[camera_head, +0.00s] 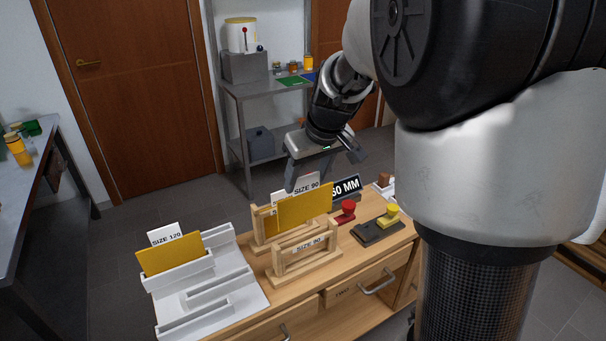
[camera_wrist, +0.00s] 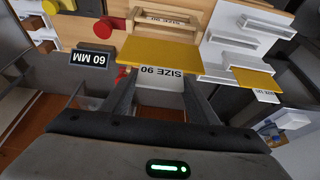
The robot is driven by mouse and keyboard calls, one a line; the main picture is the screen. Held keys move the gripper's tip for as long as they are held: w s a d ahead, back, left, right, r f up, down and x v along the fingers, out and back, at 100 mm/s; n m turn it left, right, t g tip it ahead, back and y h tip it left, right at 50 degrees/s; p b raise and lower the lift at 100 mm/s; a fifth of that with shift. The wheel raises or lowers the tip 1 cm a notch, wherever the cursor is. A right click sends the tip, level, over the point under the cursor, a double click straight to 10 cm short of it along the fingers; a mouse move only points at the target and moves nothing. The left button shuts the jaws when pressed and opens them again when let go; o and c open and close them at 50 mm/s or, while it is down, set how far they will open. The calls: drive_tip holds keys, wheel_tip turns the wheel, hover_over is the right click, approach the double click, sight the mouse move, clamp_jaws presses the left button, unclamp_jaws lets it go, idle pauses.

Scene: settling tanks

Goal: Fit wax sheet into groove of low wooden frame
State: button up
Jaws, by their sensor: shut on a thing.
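My gripper (camera_head: 325,166) is shut on the white "SIZE 90" tag of a yellow wax sheet (camera_head: 304,209), one finger at each side of the tag. The sheet (camera_wrist: 160,52) also shows in the wrist view, below the fingers. It stands upright over the wooden frames on the table. A low wooden frame (camera_head: 305,264) with a small size label stands in front of it, and it also shows in the wrist view (camera_wrist: 165,29). A second wooden frame (camera_head: 259,226) is behind, partly hidden by the sheet. Whether the sheet's lower edge touches a groove cannot be told.
A white slotted rack (camera_head: 235,283) at left holds another yellow sheet (camera_head: 170,254) tagged "SIZE 120". Right of the frames are a red knob (camera_head: 347,207), a dark block with a yellow top (camera_head: 378,229) and a "60 MM" sign (camera_head: 347,187). The table (camera_head: 253,260) has drawers.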

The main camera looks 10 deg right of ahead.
sight(307, 193)
drive_tip(key=shift+f+b, duration=2.15)
drive_tip(key=shift+f, duration=0.5)
wheel_tip(307, 193, down, 10)
drive_tip(key=b, duration=1)
drive_tip(key=shift+f, duration=0.2)
idle(2.8)
drive_tip(key=o, duration=1.4)
drive_tip(key=shift+r, duration=0.1)
